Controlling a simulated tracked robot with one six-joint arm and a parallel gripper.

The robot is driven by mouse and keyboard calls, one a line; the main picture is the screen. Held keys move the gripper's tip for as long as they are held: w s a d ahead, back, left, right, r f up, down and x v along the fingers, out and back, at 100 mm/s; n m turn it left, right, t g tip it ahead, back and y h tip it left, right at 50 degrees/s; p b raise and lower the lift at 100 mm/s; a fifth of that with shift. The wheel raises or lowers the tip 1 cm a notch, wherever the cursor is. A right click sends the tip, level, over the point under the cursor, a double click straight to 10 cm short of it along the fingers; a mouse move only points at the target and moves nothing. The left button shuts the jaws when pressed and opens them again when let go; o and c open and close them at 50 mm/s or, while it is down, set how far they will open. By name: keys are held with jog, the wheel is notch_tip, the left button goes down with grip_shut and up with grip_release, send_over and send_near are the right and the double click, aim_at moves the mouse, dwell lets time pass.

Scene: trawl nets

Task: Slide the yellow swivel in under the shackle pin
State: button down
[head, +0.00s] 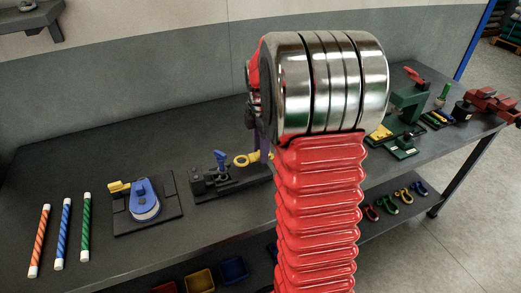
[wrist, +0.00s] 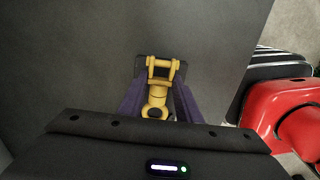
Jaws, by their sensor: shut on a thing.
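My gripper (wrist: 158,104), with purple fingers, is shut on the yellow swivel (wrist: 160,76), which shows a forked end with a cross pin and a round eye. In the head view the swivel (head: 243,160) pokes out left of my arm, which hides most of the gripper. A blue shackle (head: 221,160) stands upright in a black fixture (head: 213,183) on the bench. The swivel's tip appears just right of the shackle, with a small gap in the picture. The shackle pin is too small to make out. The wrist view does not show the shackle.
A blue block (head: 145,198) with a yellow piece lies on a dark plate to the left. A green press (head: 405,105) and red vise (head: 490,100) stand right. The bench (head: 110,150) behind is clear.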

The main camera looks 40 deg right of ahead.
aim_at(248, 158)
jog(key=shift+f, duration=1.05)
jog(key=shift+f, duration=0.35)
jog(key=shift+f, duration=0.1)
jog(key=shift+a, duration=0.35)
jog(key=shift+w+a, duration=0.15)
jog(key=shift+a, duration=0.05)
jog(key=shift+a, duration=0.35)
jog(key=shift+w+a, duration=0.15)
jog(key=shift+a, duration=0.2)
jog(key=shift+a, duration=0.35)
jog(key=shift+w+a+f, duration=0.1)
jog(key=shift+w+a, duration=0.1)
jog(key=shift+a, duration=0.45)
